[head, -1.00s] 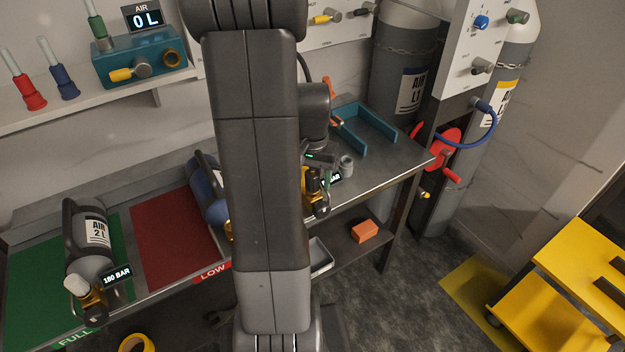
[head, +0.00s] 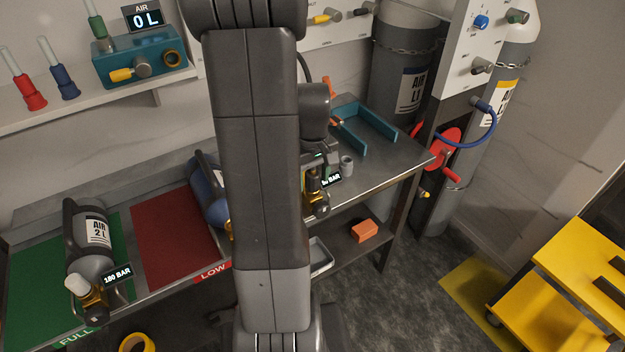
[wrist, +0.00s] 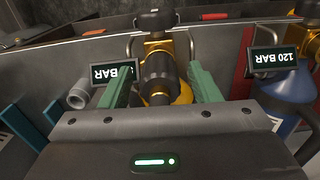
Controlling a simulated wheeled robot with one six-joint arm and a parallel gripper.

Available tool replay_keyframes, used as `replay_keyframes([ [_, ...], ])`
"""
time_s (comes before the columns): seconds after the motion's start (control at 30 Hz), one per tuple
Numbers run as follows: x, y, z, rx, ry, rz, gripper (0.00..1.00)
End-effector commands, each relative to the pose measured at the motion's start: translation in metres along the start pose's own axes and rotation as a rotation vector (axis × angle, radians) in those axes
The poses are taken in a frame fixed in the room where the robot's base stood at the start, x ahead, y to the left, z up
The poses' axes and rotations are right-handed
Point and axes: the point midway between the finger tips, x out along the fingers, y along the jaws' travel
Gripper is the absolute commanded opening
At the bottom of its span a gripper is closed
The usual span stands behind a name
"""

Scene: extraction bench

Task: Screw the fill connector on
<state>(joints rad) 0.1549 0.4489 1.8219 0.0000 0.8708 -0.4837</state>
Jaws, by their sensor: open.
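In the wrist view my gripper (wrist: 159,72) is open, its two green fingers on either side of a black cylindrical piece (wrist: 157,66), which looks like the fill connector. That piece lines up with a brass valve (wrist: 160,46) at the bench edge. Whether it is seated on the valve or touched by the fingers, I cannot tell. In the head view the brass valve (head: 317,200) shows just right of my arm, beside a partly hidden BAR display (head: 331,180). My arm hides the cylinder behind it.
A blue cylinder (wrist: 285,98) with a 120 BAR display (wrist: 272,62) lies on the red LOW mat (head: 170,225). A grey cylinder (head: 90,240) reading 180 BAR lies on the green FULL mat (head: 35,285).

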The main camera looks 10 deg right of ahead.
Motion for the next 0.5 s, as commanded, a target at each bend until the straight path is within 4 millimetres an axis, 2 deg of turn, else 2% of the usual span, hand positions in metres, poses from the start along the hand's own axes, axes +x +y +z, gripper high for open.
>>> replay_keyframes([
  [0.03,0.0001,0.0,0.0,0.001,0.0,0.0,0.54],
  [0.27,0.0,0.0,0.0,0.002,0.0,0.0,0.09],
  [0.37,0.0,0.0,0.0,0.01,0.0,0.0,0.07],
  [0.5,0.0,0.0,0.0,0.113,0.0,0.0,0.07],
])
